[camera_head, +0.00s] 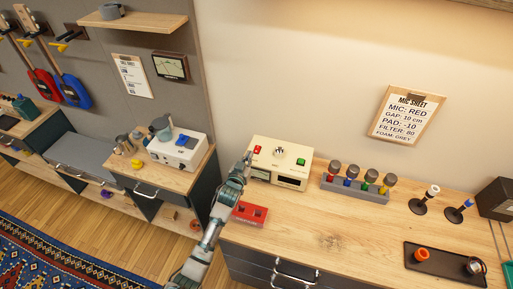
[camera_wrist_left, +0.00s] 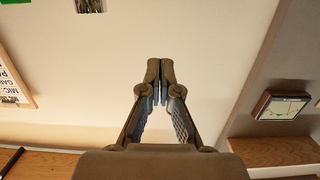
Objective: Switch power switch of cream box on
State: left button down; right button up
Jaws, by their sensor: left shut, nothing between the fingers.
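The cream box (camera_head: 262,172) stands on the wooden counter near its left end. Its top carries a red switch (camera_head: 257,150) at the left, a round metal knob (camera_head: 279,152) in the middle and a green piece (camera_head: 300,162) at the right. My left gripper (camera_head: 247,157) is at the box's left edge, close beside the red switch; I cannot tell whether it touches. In the left wrist view its fingers (camera_wrist_left: 160,72) are together with nothing between them. The red switch is not visible there. My right gripper is not in view.
A red block (camera_head: 250,213) lies on the counter in front of the box, close to my left arm. A grey rack (camera_head: 355,190) with several coloured-band microphones stands to the right. A dark tray (camera_head: 445,263) is farther right. The counter between is clear.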

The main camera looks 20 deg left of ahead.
pick_arm(q)
send_over(257, 150)
jog(key=shift+s+a+f+p, duration=0.1)
jog(key=shift+s+f+p, duration=0.2)
jog(key=shift+f, duration=0.2)
jog(key=f, duration=0.2)
jog(key=shift+w+f, duration=0.2)
jog(key=shift+f, duration=0.85)
